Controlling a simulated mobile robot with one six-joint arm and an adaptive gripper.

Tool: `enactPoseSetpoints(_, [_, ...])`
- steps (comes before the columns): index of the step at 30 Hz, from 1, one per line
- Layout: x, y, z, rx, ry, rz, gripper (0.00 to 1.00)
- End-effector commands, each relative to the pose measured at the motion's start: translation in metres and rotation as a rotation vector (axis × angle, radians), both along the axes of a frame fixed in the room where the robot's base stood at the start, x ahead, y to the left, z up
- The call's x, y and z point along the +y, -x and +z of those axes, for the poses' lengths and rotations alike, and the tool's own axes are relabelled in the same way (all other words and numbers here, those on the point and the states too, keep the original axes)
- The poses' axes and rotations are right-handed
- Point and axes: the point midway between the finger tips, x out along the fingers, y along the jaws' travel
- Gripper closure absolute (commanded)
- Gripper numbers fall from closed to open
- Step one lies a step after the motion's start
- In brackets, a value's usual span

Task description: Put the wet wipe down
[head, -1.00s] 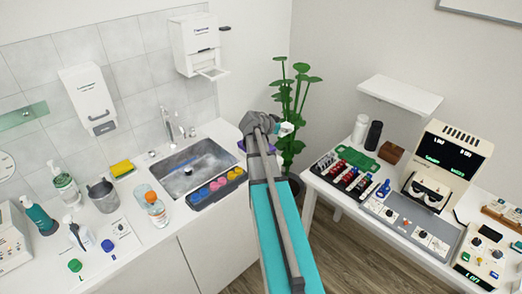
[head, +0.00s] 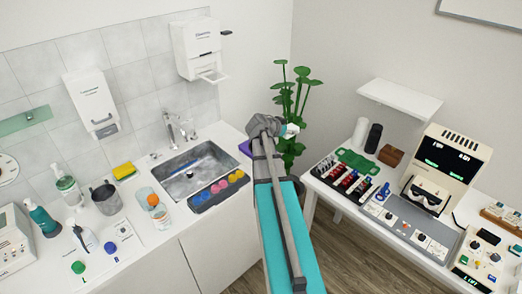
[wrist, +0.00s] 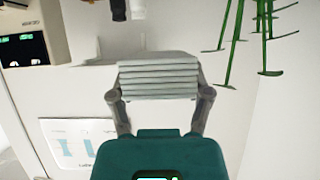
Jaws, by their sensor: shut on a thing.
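My gripper (wrist: 158,95) shows in the wrist view with its teal body at the bottom and a grey finger on each side. It is shut on a pale, layered, folded thing, which I take for the wet wipe (wrist: 158,80). The wipe is held up between the fingers, in front of a light surface. In the head view my arm reaches away from me, between the sink counter and the right table.
On the left, a counter (head: 214,232) holds a sink (head: 190,172), a tray of coloured balls (head: 217,192) and several bottles. A plant (head: 299,100) stands behind my arm. The right table (head: 318,184) is crowded with instruments. A wall shelf (head: 400,100) looks empty.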

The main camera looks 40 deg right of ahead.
Motion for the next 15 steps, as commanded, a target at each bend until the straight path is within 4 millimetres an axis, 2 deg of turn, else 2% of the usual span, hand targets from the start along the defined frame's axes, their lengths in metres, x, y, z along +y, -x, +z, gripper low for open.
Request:
enactPoseSetpoints(1, [0.002,-0.010,-0.007,0.000,0.000,0.001,0.59])
enactPoseSetpoints(12, [0.026,-0.069,-0.036,0.000,0.000,0.001,0.59])
enactPoseSetpoints(15, [0.029,-0.074,-0.047,0.000,0.000,0.000,0.59])
